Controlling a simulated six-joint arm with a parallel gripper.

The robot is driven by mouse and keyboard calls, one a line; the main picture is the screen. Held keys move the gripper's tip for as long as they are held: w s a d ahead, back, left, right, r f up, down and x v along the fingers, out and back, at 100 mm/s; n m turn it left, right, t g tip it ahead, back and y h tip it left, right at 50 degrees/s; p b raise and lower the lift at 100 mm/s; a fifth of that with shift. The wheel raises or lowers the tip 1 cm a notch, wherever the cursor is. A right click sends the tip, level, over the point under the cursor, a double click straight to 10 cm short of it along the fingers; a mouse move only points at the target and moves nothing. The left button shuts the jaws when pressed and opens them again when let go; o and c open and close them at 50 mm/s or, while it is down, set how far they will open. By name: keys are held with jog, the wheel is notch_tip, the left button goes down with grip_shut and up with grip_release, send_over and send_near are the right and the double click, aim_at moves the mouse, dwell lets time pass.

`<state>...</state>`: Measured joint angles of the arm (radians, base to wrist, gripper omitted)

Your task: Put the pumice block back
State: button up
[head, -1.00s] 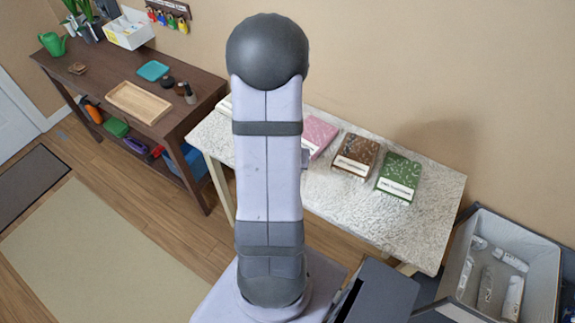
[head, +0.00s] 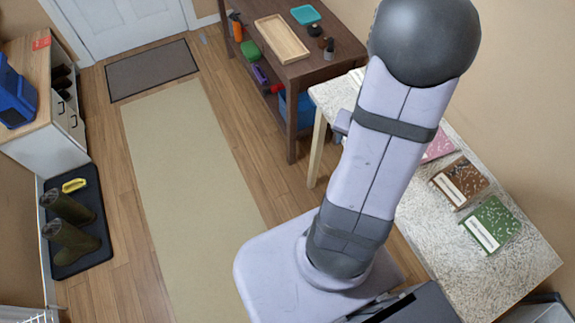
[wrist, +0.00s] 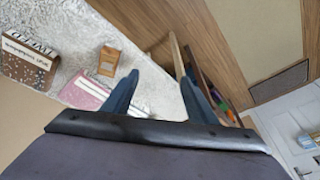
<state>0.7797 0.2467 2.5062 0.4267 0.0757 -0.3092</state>
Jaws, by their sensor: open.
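I cannot make out a pumice block for certain in either view. My gripper (wrist: 160,76) is open in the wrist view, its two dark blue fingers apart with nothing held between them. It is above the edge of the pale speckled table (wrist: 80,25), which also shows in the head view (head: 425,213). A small tan wooden piece (wrist: 108,61) sits on that table beside a pink book (wrist: 85,93). In the head view my arm hides part of the tabletop and the gripper itself.
Brown (head: 460,182) and green (head: 490,225) books lie on the speckled table. A dark wooden bench (head: 338,48) holds a wooden tray (head: 281,38) and small items. Boots (head: 72,240) and a yellow item (head: 75,185) are on a black mat at left. The beige rug (head: 190,190) is clear.

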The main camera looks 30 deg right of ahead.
jog(key=w+a+r+n+y, duration=0.1)
jog(key=a+r+n, duration=0.15)
jog(key=a, duration=0.45)
jog(key=w+a+r+n+y, duration=0.1)
jog(key=w+a+n, duration=0.15)
jog(key=a, duration=0.45)
jog(key=s+a+r+n+g, duration=0.2)
jog(key=s+a+n, duration=0.3)
jog(key=a, duration=0.4)
jog(key=shift+s+r+g, duration=0.4)
jog(key=shift+r, duration=0.3)
notch_tip(320, 180, down, 5)
jog(key=b, duration=0.5)
jog(key=shift+f, duration=0.15)
